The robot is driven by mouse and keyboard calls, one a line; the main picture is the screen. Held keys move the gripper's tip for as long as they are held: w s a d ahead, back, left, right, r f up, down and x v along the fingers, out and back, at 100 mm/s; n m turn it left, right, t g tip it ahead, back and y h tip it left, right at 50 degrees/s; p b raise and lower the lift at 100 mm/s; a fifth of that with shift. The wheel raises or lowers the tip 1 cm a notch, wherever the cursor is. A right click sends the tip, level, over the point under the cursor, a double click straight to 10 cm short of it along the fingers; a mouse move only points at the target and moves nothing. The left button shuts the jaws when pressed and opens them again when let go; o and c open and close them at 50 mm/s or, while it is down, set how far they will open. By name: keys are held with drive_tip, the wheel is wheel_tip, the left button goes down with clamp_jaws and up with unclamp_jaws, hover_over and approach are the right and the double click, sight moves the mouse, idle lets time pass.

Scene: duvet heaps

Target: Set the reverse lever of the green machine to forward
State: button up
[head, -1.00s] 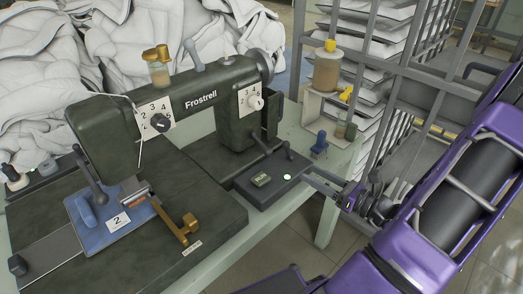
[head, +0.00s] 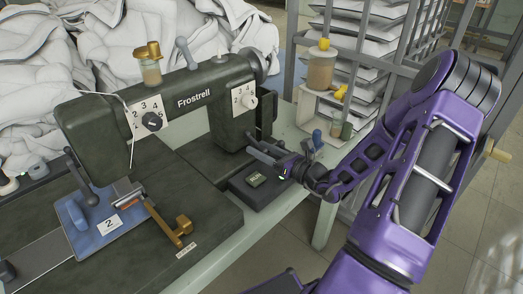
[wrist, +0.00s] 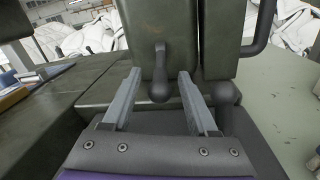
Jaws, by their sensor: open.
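The green machine (head: 190,100), marked Frostrell, stands on a pale table. My gripper (head: 256,147) is at the foot of its right-hand column, above the small control box. In the wrist view my gripper (wrist: 158,73) is open, with a dark lever (wrist: 159,88) hanging from the column between its two fingers. No grip on the lever shows. A second dark knobbed lever (wrist: 226,95) stands just right of the right finger. No label shows which lever is the reverse one. In the head view my gripper largely hides both levers.
The control box (head: 262,186) has a display reading RUN. Right of it stand a blue-topped item (head: 317,139) and a shelf with a jar (head: 321,70). A metal rack (head: 388,70) is close behind my arm. White duvets (head: 60,60) are heaped behind the machine.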

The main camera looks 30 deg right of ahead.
clamp_jaws()
idle(0.3)
idle(1.2)
